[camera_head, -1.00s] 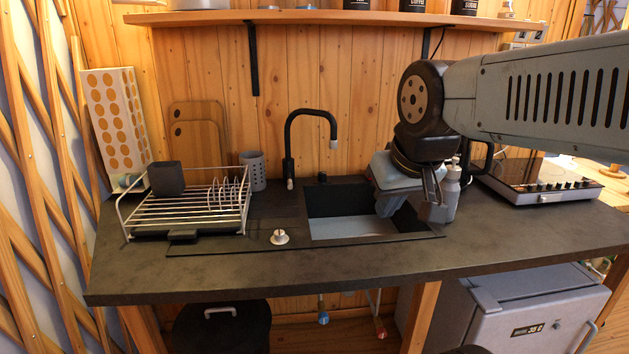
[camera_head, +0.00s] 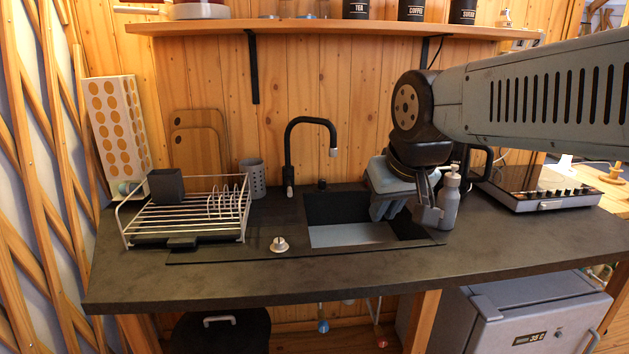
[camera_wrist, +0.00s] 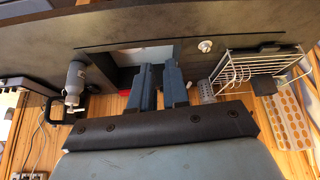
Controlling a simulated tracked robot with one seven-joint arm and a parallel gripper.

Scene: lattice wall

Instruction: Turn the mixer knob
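A round metallic knob (camera_head: 279,244) stands on the dark counter, left of and in front of the sink (camera_head: 350,235). It also shows near the top of the wrist view (camera_wrist: 205,46). A black mixer tap (camera_head: 289,165) rises behind the sink, with a short lever at its base. Which of these the task means is not marked. My gripper (camera_head: 406,214) hangs over the right part of the sink, pointing down, well to the right of the knob and apart from it. In the wrist view its two fingers (camera_wrist: 160,66) stand apart with nothing between them.
A dish rack (camera_head: 185,215) stands left of the knob, with a grey cup (camera_head: 252,178) behind. A soap bottle (camera_head: 449,200) stands close to my gripper's right. A hob (camera_head: 540,187) lies farther right. A shelf (camera_head: 330,24) runs above. The counter front is clear.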

